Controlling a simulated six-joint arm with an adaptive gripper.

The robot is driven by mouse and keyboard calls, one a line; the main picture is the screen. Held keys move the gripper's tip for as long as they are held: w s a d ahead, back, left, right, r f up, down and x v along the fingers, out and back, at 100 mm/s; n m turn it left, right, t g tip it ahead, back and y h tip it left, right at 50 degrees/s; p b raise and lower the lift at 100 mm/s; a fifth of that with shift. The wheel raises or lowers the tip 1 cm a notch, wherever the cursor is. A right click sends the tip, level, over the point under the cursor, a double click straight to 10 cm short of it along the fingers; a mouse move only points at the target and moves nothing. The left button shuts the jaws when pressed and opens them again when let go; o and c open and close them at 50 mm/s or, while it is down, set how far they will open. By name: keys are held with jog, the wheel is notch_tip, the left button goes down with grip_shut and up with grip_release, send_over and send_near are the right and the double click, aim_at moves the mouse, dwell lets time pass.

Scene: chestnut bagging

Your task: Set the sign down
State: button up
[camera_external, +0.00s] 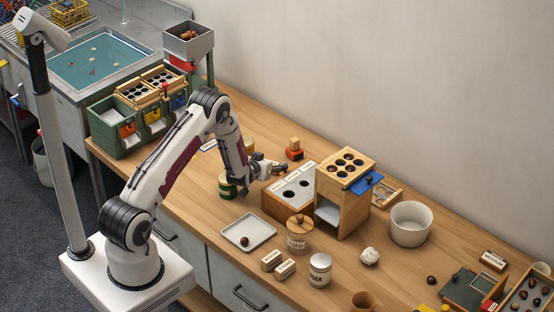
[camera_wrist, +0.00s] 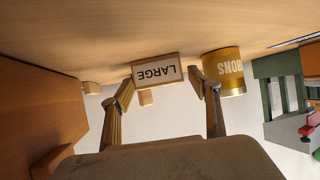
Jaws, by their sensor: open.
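The sign, a small wooden block with a white face reading LARGE (camera_wrist: 157,71), appears upside down in the wrist view. It stands on the wooden table top (camera_wrist: 60,35), just beyond and between my fingertips. My gripper (camera_wrist: 161,86) is open, with a visible gap between each finger and the sign. In the external view my gripper (camera_external: 277,169) is low over the table, beside the wooden box with a white top with holes (camera_external: 273,203). I cannot make out the LARGE sign there; the gripper probably covers it.
A gold-labelled tin (camera_wrist: 226,71) stands close beside my right-hand finger in the wrist view. A green tin (camera_external: 228,187) is below my wrist in the external view. A red-and-wood stamp-like block (camera_external: 294,150) stands behind. A white tray (camera_external: 262,229) lies in front.

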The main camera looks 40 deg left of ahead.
jog(key=shift+v, duration=5.9)
jog(key=s+d+r+m+g+h, duration=0.1)
jog(key=s+d+r, duration=0.3)
jog(key=r, duration=0.4)
jog(key=s+d+r+m+g+h, duration=0.1)
jog(key=s+d+r+h, duration=0.15)
jog(key=r, duration=0.45)
jog(key=s+d+r+g+h, duration=0.1)
jog(key=s+d+r, duration=0.3)
jog(key=r, duration=0.4)
jog(key=s+d+r+m+g, duration=0.1)
jog(key=s+r, duration=0.2)
jog(key=s, duration=1)
jog(key=s+d+r+m+g, duration=0.1)
jog(key=s+d+r, duration=0.1)
jog(key=s, duration=1.2)
jog(key=shift+s+r+g, duration=0.25)
jog(key=shift+r+g, duration=0.15)
jog(key=shift+r, duration=0.45)
